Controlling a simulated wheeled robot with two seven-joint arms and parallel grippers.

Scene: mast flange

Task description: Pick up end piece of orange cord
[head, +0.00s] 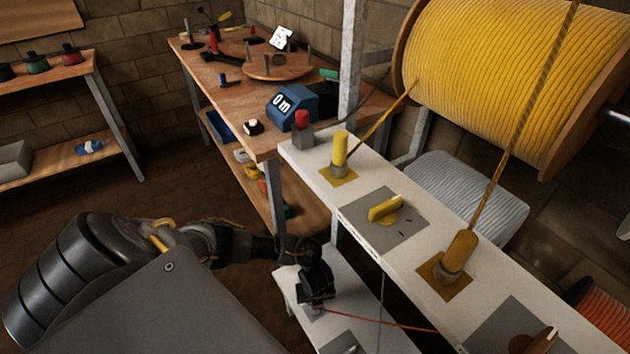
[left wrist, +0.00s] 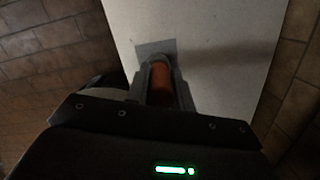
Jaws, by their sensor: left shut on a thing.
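The orange end piece (left wrist: 160,84) is between the fingers of my left gripper (left wrist: 162,72) in the left wrist view. The gripper is shut on it, over a white board (left wrist: 225,25) with a grey square (left wrist: 157,47). In the head view my left gripper (head: 314,300) points down at the low white shelf and mostly hides the end piece. The thin orange cord (head: 385,322) runs from the gripper to the right, towards the higher white shelf. I cannot tell whether the end piece touches the board. My right gripper is not in view.
The higher white shelf (head: 375,258) stands close to the right of my gripper, with yellow end pieces (head: 340,150) (head: 460,250) on it. A large yellow cord spool (head: 510,75) hangs above. A workbench (head: 225,85) with tools is behind. Floor at left is clear.

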